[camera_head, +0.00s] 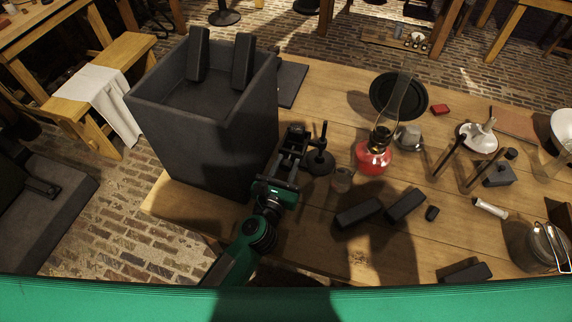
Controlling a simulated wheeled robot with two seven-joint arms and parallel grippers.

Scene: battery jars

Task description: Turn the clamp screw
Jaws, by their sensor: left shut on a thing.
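A small dark stand with a round base (318,163) and an upright post (323,135) stands on the wooden table, just right of the tall dark box. A dark clamp part sits at the post, on the side facing my gripper. My left gripper (295,138) reaches up from the bottom of the view and lies close against the left side of this stand. Its jaws are shut on what appears to be the clamp screw. The screw itself is mostly hidden by the dark fingers, and its turn angle cannot be told. My right gripper is not in view.
The tall open box (205,130) stands close left of my left arm. A red oil lamp (373,158) with a glass chimney and a small glass jar (341,180) stand right of the stand. Dark blocks (358,214) lie in front.

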